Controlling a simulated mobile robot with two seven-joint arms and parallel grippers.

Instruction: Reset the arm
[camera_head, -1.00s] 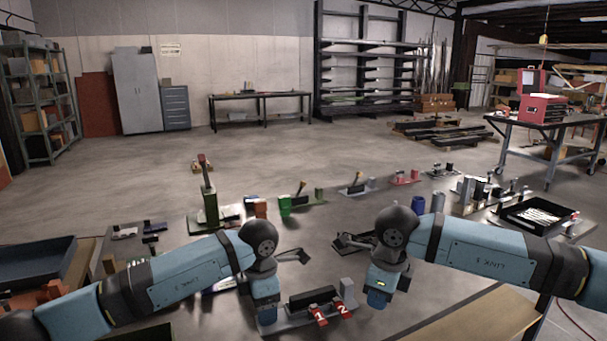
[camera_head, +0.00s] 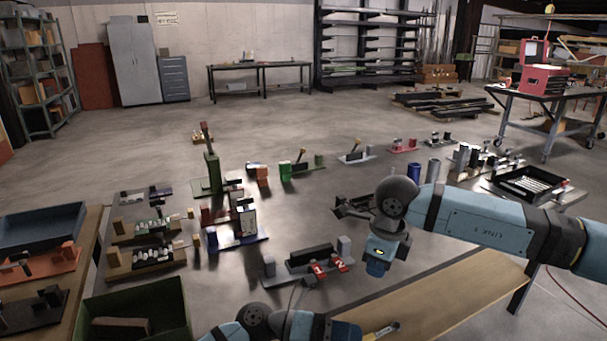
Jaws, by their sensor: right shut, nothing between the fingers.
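My right arm (camera_head: 490,225) comes in from the right, blue with dark joints. The fixture (camera_head: 312,257) has a dark block, grey ends and two red tags marked 1 and 2. It stands in front of my right gripper.
A green bin (camera_head: 175,300) is at the lower left. A black tray (camera_head: 515,186) of pale parts is at the right. Open floor lies beyond.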

